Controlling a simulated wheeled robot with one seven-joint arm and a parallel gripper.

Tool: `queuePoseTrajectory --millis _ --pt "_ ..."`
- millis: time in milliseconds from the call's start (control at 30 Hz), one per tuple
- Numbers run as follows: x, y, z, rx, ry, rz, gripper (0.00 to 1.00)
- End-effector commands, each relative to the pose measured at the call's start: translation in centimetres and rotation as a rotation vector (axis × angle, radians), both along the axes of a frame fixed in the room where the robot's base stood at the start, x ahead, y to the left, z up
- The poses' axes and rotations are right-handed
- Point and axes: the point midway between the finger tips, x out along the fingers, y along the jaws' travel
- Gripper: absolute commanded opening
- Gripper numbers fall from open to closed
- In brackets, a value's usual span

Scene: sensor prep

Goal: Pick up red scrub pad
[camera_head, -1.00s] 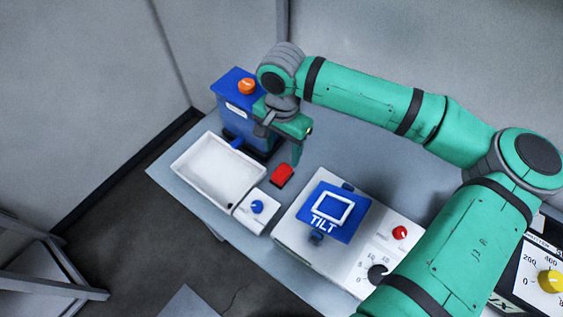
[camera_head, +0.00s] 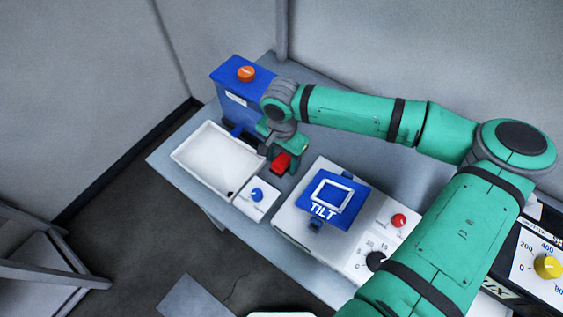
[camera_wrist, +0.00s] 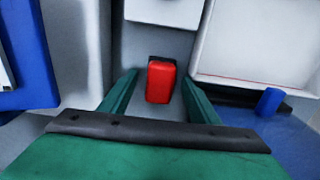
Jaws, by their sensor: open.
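The red scrub pad (camera_head: 281,162) is a small red block with a dark underside, lying on the grey table. In the wrist view the pad (camera_wrist: 161,82) sits between the two green fingers of my gripper (camera_wrist: 160,88). My gripper (camera_head: 283,158) is open, with a gap visible on each side of the pad. In the head view it is low over the table at the pad, and the wrist partly covers the area behind it. Whether either finger touches the pad or table cannot be told.
A white tray (camera_head: 183,156) lies left of the pad. A small white box with a blue knob (camera_head: 257,194) stands in front. The blue unit with an orange button (camera_head: 246,73) is behind. A white machine with a blue TILT plate (camera_head: 345,190) is close on the right.

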Motion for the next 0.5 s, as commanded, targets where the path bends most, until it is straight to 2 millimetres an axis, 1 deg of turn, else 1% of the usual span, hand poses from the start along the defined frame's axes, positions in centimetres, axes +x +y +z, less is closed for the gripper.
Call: queuePoseTrajectory --millis 100,133,300,367,400,500 --pt "0.00 -0.03 0.02 0.000 0.000 -0.001 0.56" --pt "0.01 -0.04 0.02 0.000 0.000 -0.001 0.51" --pt "0.00 -0.05 0.03 0.000 0.000 -0.001 0.12" --pt "0.00 -0.06 0.03 0.000 0.000 -0.001 0.12" --pt "0.00 -0.06 0.04 0.000 0.000 -0.001 0.08" --pt "0.00 -0.06 0.04 0.000 0.000 -0.001 0.08"
